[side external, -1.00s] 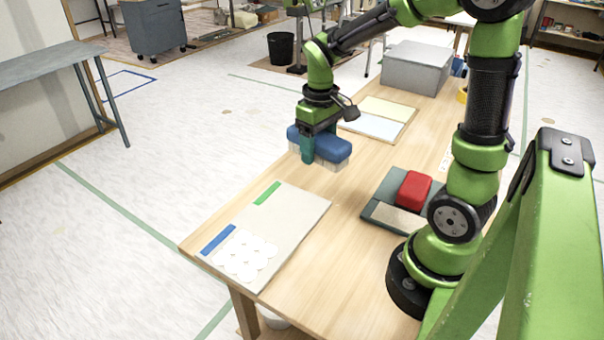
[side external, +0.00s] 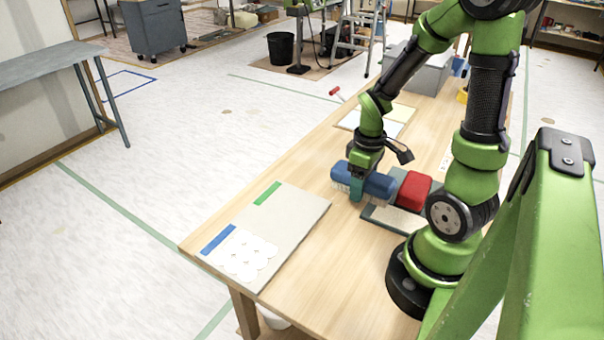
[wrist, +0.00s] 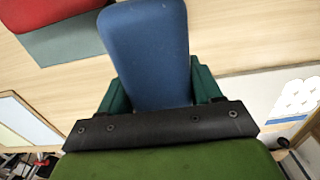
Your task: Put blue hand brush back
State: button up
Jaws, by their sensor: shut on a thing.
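The blue hand brush (side external: 372,180) has a blue body with pale bristles below. My gripper (side external: 357,188) is shut on it and holds it at the left edge of the dark grey-green tray (side external: 375,216). In the wrist view the brush's blue back (wrist: 150,55) lies between the two green fingers of my gripper (wrist: 152,88). A red block-shaped brush (side external: 413,189) sits on the tray, just right of the blue brush. A beige pad (side external: 398,220) lies at the tray's front. I cannot tell whether the blue brush's bristles touch anything.
A beige board (side external: 290,222) with green and blue strips and several white discs lies at the table's front left. Yellow and light blue sheets (side external: 385,127) lie behind my gripper. A grey box (side external: 425,75) stands at the far end. Bare wood lies between board and tray.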

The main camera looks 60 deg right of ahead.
jog(key=w+d, duration=0.2)
jog(key=w, duration=0.1)
jog(key=w+d, duration=0.2)
jog(key=w, duration=0.2)
jog(key=w+d+f, duration=0.1)
jog(key=w+d, duration=0.1)
jog(key=w, duration=0.2)
jog(key=shift+d+f, duration=0.1)
jog(key=shift+d, duration=0.3)
jog(key=shift+w+d+f, duration=0.1)
jog(key=shift+w+d, duration=0.3)
jog(key=shift+w, duration=0.25)
jog(key=shift+s+a+f, duration=0.1)
jog(key=shift+f, duration=1.4)
jog(key=shift+f, duration=0.15)
jog(key=shift+f, duration=0.1)
jog(key=o, duration=1.1)
